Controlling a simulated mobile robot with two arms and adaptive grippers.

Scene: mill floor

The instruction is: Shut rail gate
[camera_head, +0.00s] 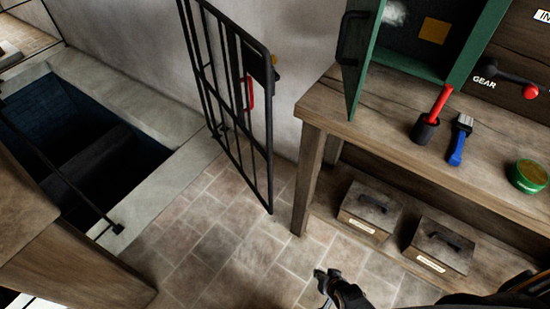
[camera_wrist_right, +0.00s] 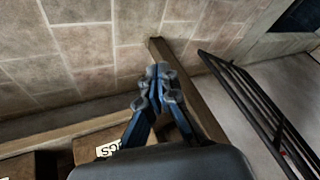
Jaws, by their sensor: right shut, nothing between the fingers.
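The rail gate (camera_head: 269,140) is a black barred panel standing upright near the pale wall in the head view. Its near edge carries a dark box, with a red handle (camera_head: 250,94) beside it. The gate stands apart from the thin black rail (camera_head: 62,175) over the pit, with floor between them. Its bars also show at the right of the right wrist view (camera_wrist_right: 262,112). My right gripper (camera_head: 325,282) is shut and empty, low in front of the bench and away from the gate. Its closed fingers show in the wrist view (camera_wrist_right: 157,84). My left gripper is out of view.
A dark pit (camera_head: 40,118) with a pale stone edge lies left. A wooden bench (camera_head: 385,125) stands right, with a green cabinet (camera_head: 358,100), a red-handled tool, a blue brush (camera_head: 460,140) and a green tin (camera_head: 529,176). Two boxes sit on its lower shelf. Tiled floor (camera_head: 215,245) is clear.

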